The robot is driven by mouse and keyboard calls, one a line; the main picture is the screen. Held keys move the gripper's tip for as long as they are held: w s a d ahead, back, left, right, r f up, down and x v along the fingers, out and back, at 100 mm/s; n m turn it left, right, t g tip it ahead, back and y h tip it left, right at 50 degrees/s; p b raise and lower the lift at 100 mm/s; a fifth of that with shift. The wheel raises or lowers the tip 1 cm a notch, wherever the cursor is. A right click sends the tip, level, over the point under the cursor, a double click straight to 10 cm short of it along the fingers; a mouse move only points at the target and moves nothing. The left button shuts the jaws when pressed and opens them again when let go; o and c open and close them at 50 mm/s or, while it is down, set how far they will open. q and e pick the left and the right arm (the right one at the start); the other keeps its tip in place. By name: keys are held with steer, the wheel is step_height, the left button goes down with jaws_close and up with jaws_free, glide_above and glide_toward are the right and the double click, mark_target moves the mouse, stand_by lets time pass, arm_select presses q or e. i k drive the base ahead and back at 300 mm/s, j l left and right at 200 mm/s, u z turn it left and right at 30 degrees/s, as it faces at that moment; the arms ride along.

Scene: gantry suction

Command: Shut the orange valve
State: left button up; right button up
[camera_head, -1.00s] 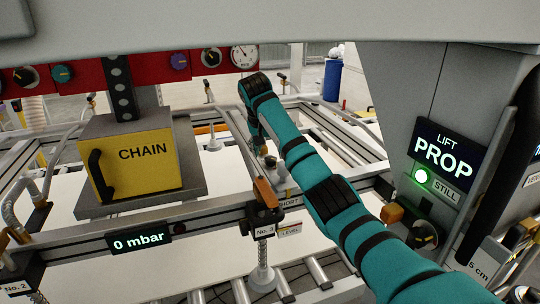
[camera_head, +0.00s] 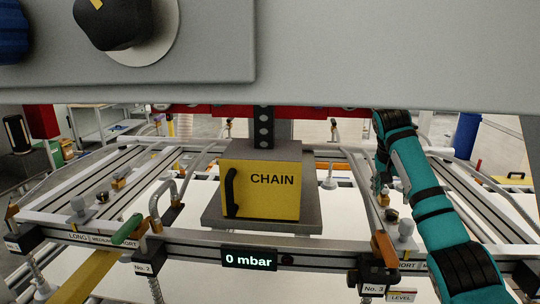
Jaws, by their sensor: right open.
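An orange lever handle (camera_head: 383,246) sits on the front rail of the frame, just above the No. 3 label, slanting down to the right. Other, smaller orange parts show at the left of the rail, so I cannot tell for sure which is the valve in the task. My right arm reaches in from the right, and my right gripper (camera_head: 381,190) hangs down behind the front rail, above and apart from the orange handle. Its fingers are small and partly hidden by the arm. My left gripper is not in view.
A yellow CHAIN box (camera_head: 262,206) stands in the middle. A 0 mbar display (camera_head: 248,260) is on the front rail. A green lever (camera_head: 128,229) and a yellow bar (camera_head: 92,277) are at the left. A large grey panel (camera_head: 380,50) covers the top.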

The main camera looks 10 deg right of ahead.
mark_target(392, 260)
steer(key=k, duration=1)
